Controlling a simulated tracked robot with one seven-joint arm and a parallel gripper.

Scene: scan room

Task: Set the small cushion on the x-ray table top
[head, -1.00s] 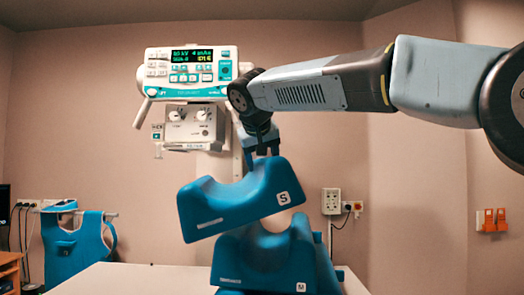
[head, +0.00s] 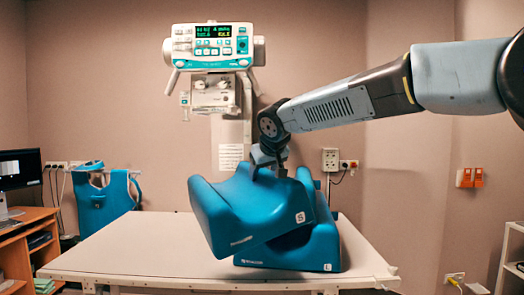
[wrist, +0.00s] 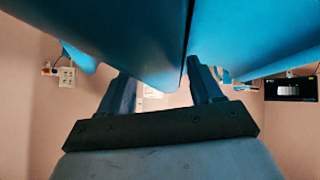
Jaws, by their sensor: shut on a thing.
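The small blue cushion marked S (head: 235,213) hangs tilted from my gripper (head: 270,165), its lower left corner pointing down. My gripper is shut on its upper edge. In the wrist view the cushion's blue body (wrist: 125,35) fills the top, close to my fingers (wrist: 163,88). The x-ray table top (head: 130,245) is pale and flat, and the cushion shows in front of it. I cannot tell whether the cushion touches it. The larger cushion marked L (head: 330,252) rests on the table, partly hidden behind the small one.
Another blue cushion part (head: 323,205) shows above the L cushion, its label hidden. The table's left part is bare. A control console (head: 210,48) stands behind. A desk with a monitor (head: 20,168) is at the left, shelves (head: 512,255) at the right.

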